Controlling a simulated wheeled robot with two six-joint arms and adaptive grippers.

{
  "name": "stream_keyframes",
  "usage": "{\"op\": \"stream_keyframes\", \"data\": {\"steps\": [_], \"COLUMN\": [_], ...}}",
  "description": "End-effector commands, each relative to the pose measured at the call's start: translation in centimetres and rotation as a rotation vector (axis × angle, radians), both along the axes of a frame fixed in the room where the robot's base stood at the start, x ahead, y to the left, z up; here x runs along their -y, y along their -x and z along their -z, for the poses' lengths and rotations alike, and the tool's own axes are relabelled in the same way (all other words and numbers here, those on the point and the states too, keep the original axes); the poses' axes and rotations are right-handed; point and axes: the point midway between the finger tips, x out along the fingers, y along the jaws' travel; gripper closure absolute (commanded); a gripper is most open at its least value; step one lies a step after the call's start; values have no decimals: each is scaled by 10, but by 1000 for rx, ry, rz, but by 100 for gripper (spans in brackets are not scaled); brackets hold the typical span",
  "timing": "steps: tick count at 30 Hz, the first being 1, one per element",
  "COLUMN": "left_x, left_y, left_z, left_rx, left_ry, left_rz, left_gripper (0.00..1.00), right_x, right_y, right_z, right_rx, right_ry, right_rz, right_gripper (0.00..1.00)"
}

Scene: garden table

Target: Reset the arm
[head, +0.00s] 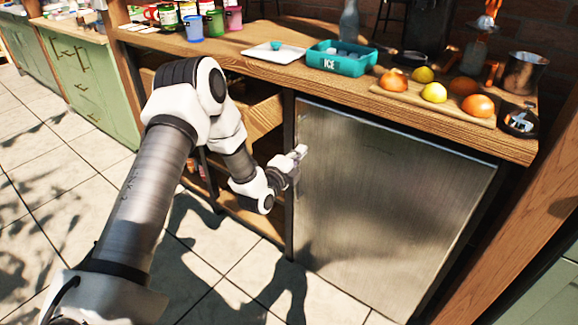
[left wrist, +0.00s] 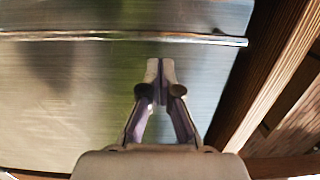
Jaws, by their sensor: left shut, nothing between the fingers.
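My left arm reaches in from the left of the head view. Its gripper (head: 298,155) is at the left edge of a stainless steel door (head: 390,215) under the wooden counter. In the left wrist view the gripper (left wrist: 161,66) is shut and empty, with its fingers together in front of the brushed metal surface (left wrist: 90,85). I cannot tell whether the fingertips touch the metal. The steel door looks closed. My right gripper is in neither view.
The wooden counter (head: 240,62) holds a teal ICE tray (head: 341,64), a white plate (head: 268,53), a cutting board (head: 440,101) with several fruits, a metal cup (head: 524,73) and colored cups. Tiled floor (head: 60,200) is clear.

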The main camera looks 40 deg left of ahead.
Motion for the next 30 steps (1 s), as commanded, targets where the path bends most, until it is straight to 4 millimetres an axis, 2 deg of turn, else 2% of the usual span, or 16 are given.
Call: {"op": "stream_keyframes", "data": {"steps": [3, 7, 10, 16, 19, 20, 23, 25, 27, 29, 30], "left_x": [2, 5, 7, 7, 14, 23, 68, 103, 133, 153, 163], "left_y": [32, 56, 64, 66, 68, 69, 83, 108, 144, 183, 211], "left_z": [1, 2, 2, 2, 17, 25, 65, 107, 151, 186, 206], "left_rx": [-7, -10, -9, -11, -40, -57, -167, -315, -505, -681, -799], "left_ry": [6, 3, 2, 0, -9, -18, -47, -25, 85, 216, 316], "left_rz": [-2, 1, 3, 4, 20, 40, 129, 184, 202, 171, 122], "left_gripper": [100, 100, 100, 100, 100, 100, 100, 100, 100, 100, 100], "right_x": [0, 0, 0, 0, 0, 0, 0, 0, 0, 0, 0], "right_y": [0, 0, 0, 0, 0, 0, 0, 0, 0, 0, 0], "right_z": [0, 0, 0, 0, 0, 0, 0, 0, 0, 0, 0], "right_rx": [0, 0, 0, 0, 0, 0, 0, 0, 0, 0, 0], "right_ry": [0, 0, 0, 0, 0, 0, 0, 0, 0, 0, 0], "right_rz": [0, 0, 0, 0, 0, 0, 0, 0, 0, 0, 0], "right_gripper": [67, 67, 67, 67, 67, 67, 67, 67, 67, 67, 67]}}
